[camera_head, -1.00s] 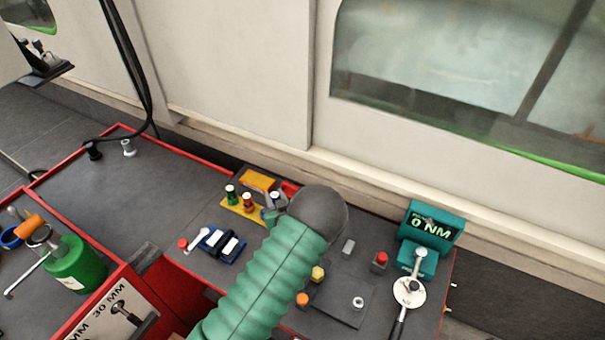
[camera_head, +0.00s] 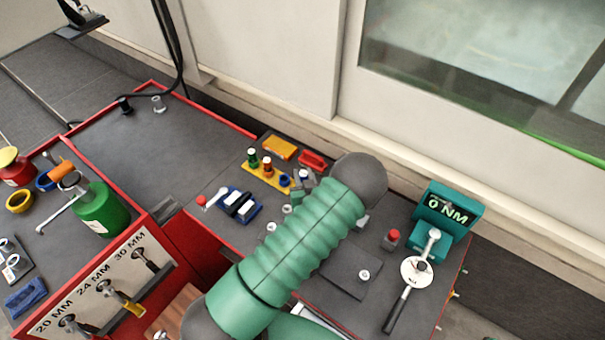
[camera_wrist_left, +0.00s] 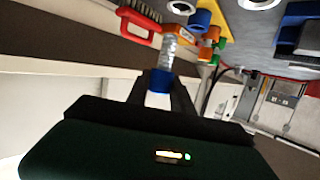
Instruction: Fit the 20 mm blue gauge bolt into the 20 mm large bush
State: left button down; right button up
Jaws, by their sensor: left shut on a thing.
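My left gripper (camera_wrist_left: 160,92) is shut on the blue gauge bolt (camera_wrist_left: 160,82) in the left wrist view. Its blue end sits between the fingers and its silver threaded shank points away from them. In the head view the gripper (camera_head: 302,187) is small and partly behind my green arm, beside the yellow rack (camera_head: 262,181). The rack bears green, orange and blue pieces; the blue piece (camera_wrist_left: 200,18) shows near the bolt in the wrist view. Silver ring-like pieces stand on the bench, one of them (camera_head: 364,275) on a dark plate; I cannot tell which is the large bush. My right gripper is not in view.
A blue tray (camera_head: 238,206) with white blocks lies left of my arm. A red-handled brush (camera_wrist_left: 138,22) lies beyond the rack. A green canister (camera_head: 101,209) is at left.

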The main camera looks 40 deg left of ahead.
pick_arm(q)
jog(key=shift+f+b, duration=0.35)
jog(key=shift+f, duration=0.35)
jog(key=shift+a+f, duration=0.1)
jog(key=shift+f, duration=0.2)
jog(key=shift+a+f+b, duration=0.2)
jog(key=shift+f+b, duration=0.05)
jog(key=shift+b, duration=0.05)
jog(key=shift+a+f, duration=0.15)
jog(key=shift+a, duration=0.3)
jog(key=shift+d, duration=0.3)
jog(key=shift+d+r, duration=0.25)
jog(key=shift+a+f, duration=0.15)
jog(key=shift+a, duration=0.2)
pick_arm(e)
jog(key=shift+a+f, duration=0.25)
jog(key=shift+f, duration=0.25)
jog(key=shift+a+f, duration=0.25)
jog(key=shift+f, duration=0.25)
pick_arm(q)
jog(key=shift+d, duration=0.35)
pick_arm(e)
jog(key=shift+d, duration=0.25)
